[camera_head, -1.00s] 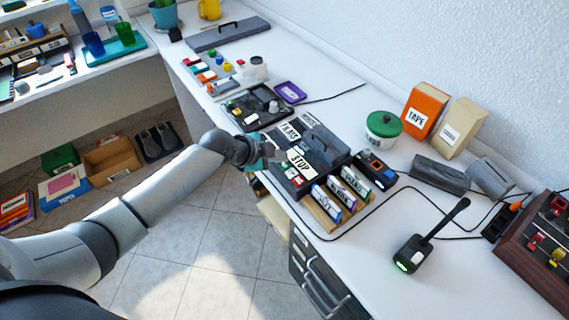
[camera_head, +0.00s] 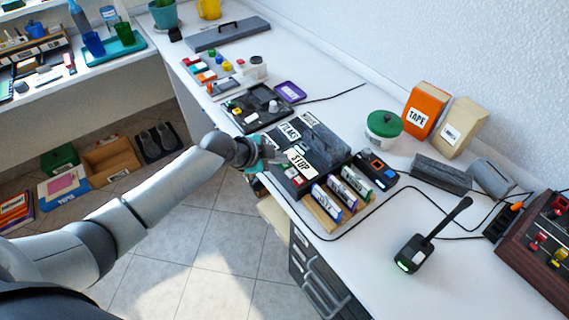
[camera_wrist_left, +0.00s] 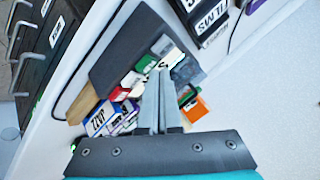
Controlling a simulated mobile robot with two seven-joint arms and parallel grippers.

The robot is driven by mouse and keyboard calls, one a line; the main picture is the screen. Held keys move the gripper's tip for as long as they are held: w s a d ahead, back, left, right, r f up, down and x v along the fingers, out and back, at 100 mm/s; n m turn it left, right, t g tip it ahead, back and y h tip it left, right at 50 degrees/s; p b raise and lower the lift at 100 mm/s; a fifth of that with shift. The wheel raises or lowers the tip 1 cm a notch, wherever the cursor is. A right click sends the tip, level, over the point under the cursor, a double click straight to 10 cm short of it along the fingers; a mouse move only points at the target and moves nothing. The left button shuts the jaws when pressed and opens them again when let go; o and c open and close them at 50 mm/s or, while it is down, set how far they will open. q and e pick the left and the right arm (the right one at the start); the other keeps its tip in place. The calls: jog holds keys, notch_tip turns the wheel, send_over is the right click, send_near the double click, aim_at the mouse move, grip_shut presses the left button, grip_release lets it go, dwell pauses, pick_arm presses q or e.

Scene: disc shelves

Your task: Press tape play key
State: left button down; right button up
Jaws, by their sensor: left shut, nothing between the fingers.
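The dark tape machine (camera_head: 322,145) sits on the white desk in the head view, with a white STOP label (camera_head: 301,164) at its front. A row of keys shows in the wrist view, with a green key (camera_wrist_left: 146,65) and a red key (camera_wrist_left: 119,94). I cannot read which one is the play key. My left gripper (camera_head: 284,160) is shut and empty at the machine's front edge. In the wrist view the left gripper (camera_wrist_left: 161,73) has its fingertips over the key row, partly covering a label. Contact cannot be told. My right gripper is not in view.
A microphone (camera_head: 412,252) and a cable lie farther right. Drawers (camera_head: 318,285) are below.

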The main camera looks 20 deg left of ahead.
aim_at(280, 166)
pick_arm(q)
jog(key=shift+f+b, duration=0.35)
jog(key=shift+f, duration=0.1)
dwell(0.4)
jog(key=shift+r, duration=0.1)
jog(key=shift+r+p, duration=0.75)
jog(key=shift+p, duration=0.05)
notch_tip(280, 166, up, 5)
jog(key=p, duration=0.4)
jog(key=shift+r+p, duration=0.1)
jog(key=shift+p, duration=0.3)
dwell(0.5)
